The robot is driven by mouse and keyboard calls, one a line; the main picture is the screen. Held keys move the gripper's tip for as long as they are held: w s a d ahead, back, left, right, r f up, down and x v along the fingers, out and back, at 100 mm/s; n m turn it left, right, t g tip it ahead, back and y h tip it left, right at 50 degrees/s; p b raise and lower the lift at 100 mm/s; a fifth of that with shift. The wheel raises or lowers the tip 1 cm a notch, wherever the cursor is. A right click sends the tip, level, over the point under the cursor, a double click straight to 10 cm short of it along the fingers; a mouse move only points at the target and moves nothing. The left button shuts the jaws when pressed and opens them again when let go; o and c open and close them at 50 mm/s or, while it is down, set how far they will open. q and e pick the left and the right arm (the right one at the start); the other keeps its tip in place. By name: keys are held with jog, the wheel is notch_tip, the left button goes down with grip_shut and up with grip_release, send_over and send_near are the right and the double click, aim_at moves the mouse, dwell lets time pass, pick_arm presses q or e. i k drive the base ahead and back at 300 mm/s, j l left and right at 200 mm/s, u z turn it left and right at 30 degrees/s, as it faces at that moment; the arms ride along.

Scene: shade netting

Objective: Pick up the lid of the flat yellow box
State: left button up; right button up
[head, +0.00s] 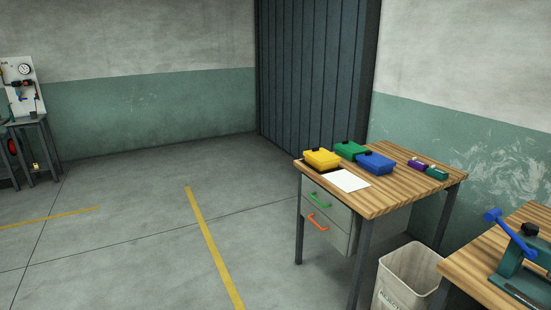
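A flat yellow box (322,161) sits at the left end of a wooden-topped desk (385,193), some way off to the right of the view. Its yellow lid (322,156) appears to be on it, with a small dark piece on top. The box looks to rest on or beside something dark at the desk's edge. Neither of my grippers shows in the head view.
A green box (350,150) and a blue box (376,163) stand close beside the yellow one. A white sheet (347,180) lies in front. A bin (408,275) and a second bench (470,268) stand at the right. The floor at left is clear.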

aim_at(321, 156)
jog(key=i, duration=1.8)
